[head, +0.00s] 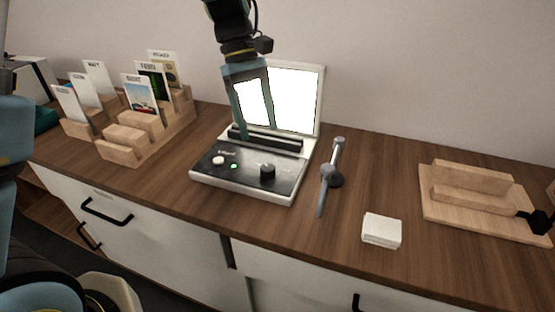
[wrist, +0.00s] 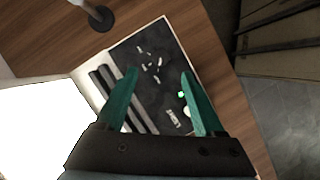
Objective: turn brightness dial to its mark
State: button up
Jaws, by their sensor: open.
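The brightness dial (head: 267,170) is a black round knob on the dark front panel of a white device (head: 242,190) with a bright upright screen. In the wrist view, white marks surround the dark dial (wrist: 150,64), but its pointer and its mark cannot be told apart. My gripper (head: 258,133) is open and empty above the device, in front of the screen and behind the dial in the head view. In the wrist view, its teal fingers (wrist: 160,72) point towards the panel, apart from each other, with the dial area near and just beyond the tips.
A white button (head: 218,160) and a green light (head: 234,166) sit left of the dial. A grey stand with a rod (head: 326,172) is close on the right. White cards (head: 381,230), a wooden holder (head: 470,202) and a card rack (head: 150,140) stand on the wooden top.

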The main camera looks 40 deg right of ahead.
aim_at(267, 167)
jog(key=x, duration=0.8)
jog(key=shift+a+f, duration=0.1)
jog(key=shift+f, duration=0.3)
jog(key=shift+c, duration=0.2)
grip_shut()
